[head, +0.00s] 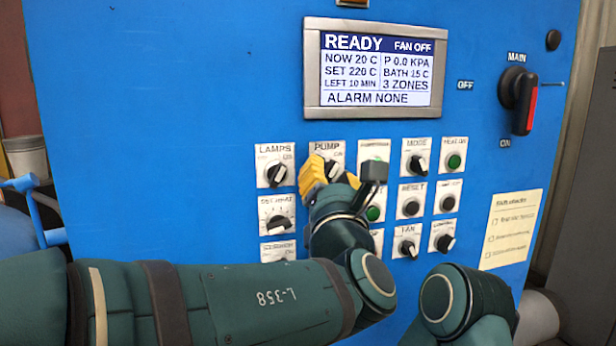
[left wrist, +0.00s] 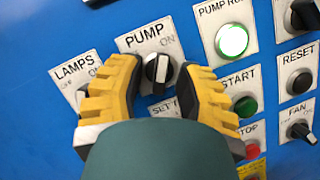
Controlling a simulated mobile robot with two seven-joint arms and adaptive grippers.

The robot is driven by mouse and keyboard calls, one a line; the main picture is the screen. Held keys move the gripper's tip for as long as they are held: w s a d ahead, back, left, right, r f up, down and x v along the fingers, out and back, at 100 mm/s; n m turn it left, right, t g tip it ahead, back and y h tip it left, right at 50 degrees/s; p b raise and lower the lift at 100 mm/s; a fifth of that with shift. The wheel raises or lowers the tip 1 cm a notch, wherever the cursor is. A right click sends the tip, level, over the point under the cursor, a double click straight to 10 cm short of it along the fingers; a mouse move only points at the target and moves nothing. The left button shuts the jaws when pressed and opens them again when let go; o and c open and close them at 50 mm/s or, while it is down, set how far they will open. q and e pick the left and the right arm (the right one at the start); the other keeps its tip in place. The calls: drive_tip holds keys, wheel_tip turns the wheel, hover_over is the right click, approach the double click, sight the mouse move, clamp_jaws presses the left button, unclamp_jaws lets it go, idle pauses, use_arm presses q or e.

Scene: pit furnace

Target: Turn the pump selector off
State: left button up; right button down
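The pump selector (head: 334,169) is a black knob with a white pointer line on a white PUMP plate. In the left wrist view the selector (left wrist: 158,72) shows between my fingers; its pointer is near upright, leaning slightly toward ON. My left gripper (head: 318,174), with yellow fingers, is at the plate. In the left wrist view the left gripper (left wrist: 160,78) is open, one finger each side of the knob, with small gaps visible. The PUMP RUN lamp (left wrist: 232,40) glows bright green-white. My right gripper is out of view.
The LAMPS selector (head: 275,174) is close on the left, partly behind a finger in the wrist view. The START button (left wrist: 246,106) and STOP button (left wrist: 252,148) are right of the fingers. The display (head: 375,68) above reads READY. The MAIN switch (head: 520,98) is far right.

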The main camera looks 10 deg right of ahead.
use_arm(q)
clamp_jaws()
drive_tip(key=shift+f+n+t+y+b, duration=0.1)
drive_tip(key=shift+n+t+y+b, duration=0.3)
drive_tip(key=shift+n+b, duration=0.55)
drive_tip(key=n+y+b, duration=0.1)
drive_tip(key=n, duration=0.1)
drive_tip(key=n+y+b, duration=0.1)
drive_tip(key=n+b, duration=0.1)
drive_tip(key=n, duration=0.1)
drive_tip(key=shift+d+y, duration=0.1)
drive_tip(key=shift+y, duration=0.2)
drive_tip(key=n+y+b, duration=0.2)
drive_tip(key=n+y, duration=0.1)
drive_tip(key=n, duration=0.2)
drive_tip(key=shift+d, duration=0.1)
drive_tip(key=shift+r+n+g+y+b, duration=0.15)
drive_tip(key=shift+n+y, duration=0.55)
drive_tip(key=shift+n, duration=0.7)
drive_tip(key=shift+r+n+g+y+b, duration=0.1)
drive_tip(key=shift+n+g+y+b, duration=0.15)
drive_tip(key=shift+n+y, duration=0.8)
drive_tip(key=shift+n+h, duration=0.45)
drive_tip(key=shift+n, duration=0.05)
drive_tip(key=shift+o, duration=1.6)
unclamp_jaws()
drive_tip(key=shift+f, duration=0.1)
